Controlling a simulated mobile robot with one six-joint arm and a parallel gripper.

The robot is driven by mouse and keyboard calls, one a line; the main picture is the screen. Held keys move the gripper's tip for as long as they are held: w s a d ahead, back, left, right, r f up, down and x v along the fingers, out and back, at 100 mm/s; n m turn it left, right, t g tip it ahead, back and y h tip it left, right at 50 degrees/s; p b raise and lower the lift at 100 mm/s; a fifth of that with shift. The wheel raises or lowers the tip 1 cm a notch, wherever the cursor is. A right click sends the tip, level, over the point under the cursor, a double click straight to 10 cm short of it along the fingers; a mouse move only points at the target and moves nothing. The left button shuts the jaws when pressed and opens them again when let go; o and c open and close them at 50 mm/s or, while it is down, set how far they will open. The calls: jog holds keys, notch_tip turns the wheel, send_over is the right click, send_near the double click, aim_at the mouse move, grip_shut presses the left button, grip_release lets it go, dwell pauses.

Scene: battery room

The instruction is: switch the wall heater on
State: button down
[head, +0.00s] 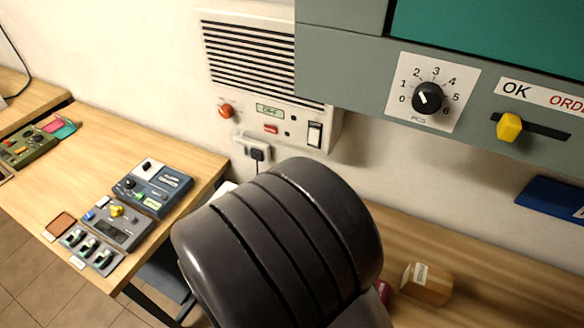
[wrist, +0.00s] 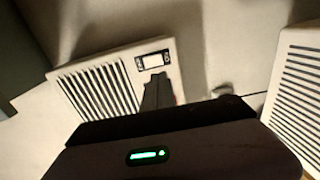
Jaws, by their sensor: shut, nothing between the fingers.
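In the head view a white louvred wall unit (head: 250,60) carries a red knob (head: 226,111), a small display that appears to read OFF, a red button and a black-and-white rocker switch (head: 315,134). In the wrist view a white louvred unit (wrist: 97,90) has a framed switch panel (wrist: 153,60) with dark marks at both ends. I cannot tell whether both views show the same unit. My gripper (wrist: 158,82) is shut and empty, its tips just below that panel in the picture; contact cannot be told. The gripper is hidden in the head view.
A second louvred unit (wrist: 300,90) stands at the right of the wrist view. A black plug (head: 257,154) sits in a wall socket. A grey cabinet with a dial (head: 427,98) and yellow slider (head: 509,127) overhangs at right. A cardboard box (head: 427,284) lies on the bench.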

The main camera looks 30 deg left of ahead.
aim_at(313, 143)
jog(key=w, duration=0.3)
jog(key=w+f, duration=0.1)
jog(key=w, duration=0.3)
jog(key=w+a, duration=0.1)
jog(key=w, duration=0.2)
jog(key=shift+w+f, duration=0.2)
jog(key=shift+w, duration=0.1)
